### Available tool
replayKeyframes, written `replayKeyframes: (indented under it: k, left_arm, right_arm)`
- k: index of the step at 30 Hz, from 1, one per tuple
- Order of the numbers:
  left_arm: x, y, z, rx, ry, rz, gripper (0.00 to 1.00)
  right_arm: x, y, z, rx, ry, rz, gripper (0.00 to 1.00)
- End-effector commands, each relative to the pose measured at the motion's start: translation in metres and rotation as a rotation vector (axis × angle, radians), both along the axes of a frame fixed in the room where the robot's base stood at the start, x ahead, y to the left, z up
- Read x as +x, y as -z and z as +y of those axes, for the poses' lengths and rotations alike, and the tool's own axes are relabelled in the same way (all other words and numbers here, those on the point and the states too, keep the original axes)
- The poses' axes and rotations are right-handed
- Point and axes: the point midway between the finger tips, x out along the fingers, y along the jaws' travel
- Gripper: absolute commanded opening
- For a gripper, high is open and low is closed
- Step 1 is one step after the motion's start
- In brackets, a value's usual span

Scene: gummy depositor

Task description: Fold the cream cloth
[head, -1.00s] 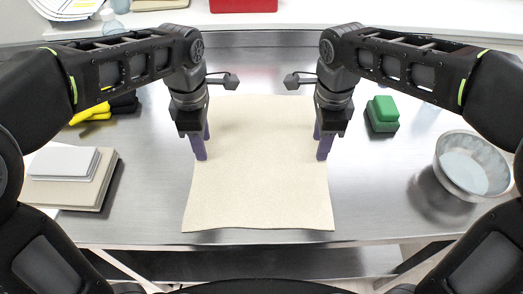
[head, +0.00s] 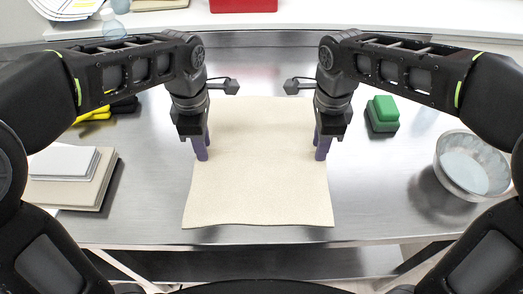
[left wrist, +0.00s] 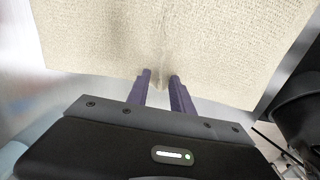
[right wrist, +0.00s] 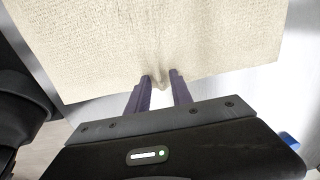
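The cream cloth (head: 262,190) lies spread out flat on the metal table, its near edge slightly wavy. My left gripper (head: 202,157) is at its left edge and my right gripper (head: 321,157) is at its right edge, both pointing down. In the left wrist view the purple fingers (left wrist: 160,76) are close together, with a small pucker of the cloth (left wrist: 200,45) between them. In the right wrist view the fingers (right wrist: 160,74) pinch a clearer pucker in the edge of the cloth (right wrist: 150,35). The far part of the cloth lies between the arms.
Stacked boards (head: 72,176) lie left of the cloth, with yellow and black items (head: 95,112) behind them. A green block (head: 382,112) and a clear bowl (head: 470,165) stand to the right. A white counter with a red box (head: 243,5) runs along the back.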

Motion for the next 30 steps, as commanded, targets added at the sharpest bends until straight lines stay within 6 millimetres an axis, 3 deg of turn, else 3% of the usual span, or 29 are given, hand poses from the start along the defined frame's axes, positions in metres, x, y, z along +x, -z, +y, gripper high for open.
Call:
replayKeyframes:
  k: [18, 30]
  left_arm:
    - [-0.0008, 0.0017, 0.0006, 0.002, 0.000, 0.003, 0.00]
    - [-0.0009, 0.0018, 0.0007, 0.002, 0.000, 0.004, 0.00]
  right_arm:
    - [-0.0003, 0.0011, -0.0003, -0.001, 0.000, 0.002, 0.00]
    - [-0.0003, 0.0011, -0.0003, -0.001, 0.000, 0.002, 0.00]
